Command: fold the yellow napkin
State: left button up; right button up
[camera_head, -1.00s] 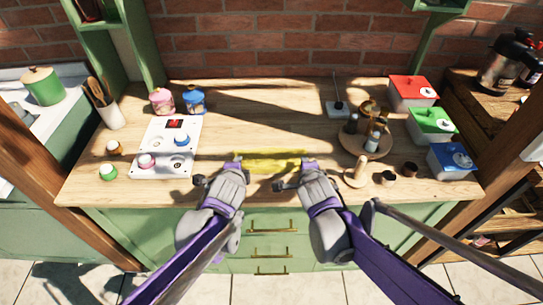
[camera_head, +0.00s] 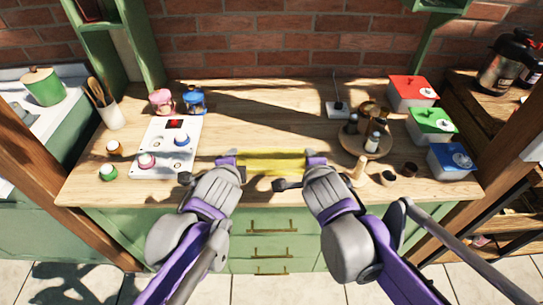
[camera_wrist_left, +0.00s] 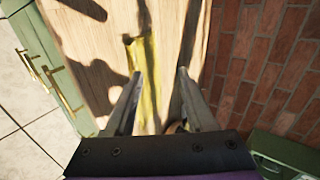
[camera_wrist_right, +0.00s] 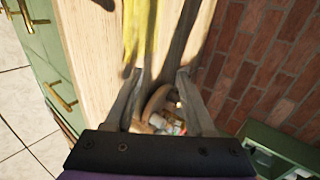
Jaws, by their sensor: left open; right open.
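The yellow napkin (camera_head: 270,163) lies flat on the wooden counter between my two grippers, as a wide band with its long side running left to right. My left gripper (camera_head: 230,168) is open at its left end. In the left wrist view the napkin (camera_wrist_left: 150,75) shows between the spread fingers (camera_wrist_left: 160,75). My right gripper (camera_head: 303,172) is open at its right end. In the right wrist view the napkin (camera_wrist_right: 139,35) lies beyond the open fingers (camera_wrist_right: 157,75), nearer the left finger. Whether any fingertip touches the cloth is unclear.
A round wooden tray (camera_head: 372,150) with small bottles, a wooden peg (camera_head: 359,174) and small cups stand to the right. Red, green and blue boxes (camera_head: 452,162) line the right edge. The counter behind the napkin is clear.

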pick_arm(q)
jog(key=shift+s+r, duration=0.35)
jog(key=shift+r, duration=0.1)
pick_arm(e)
jog(key=shift+s+r, duration=0.35)
jog(key=shift+r, duration=0.1)
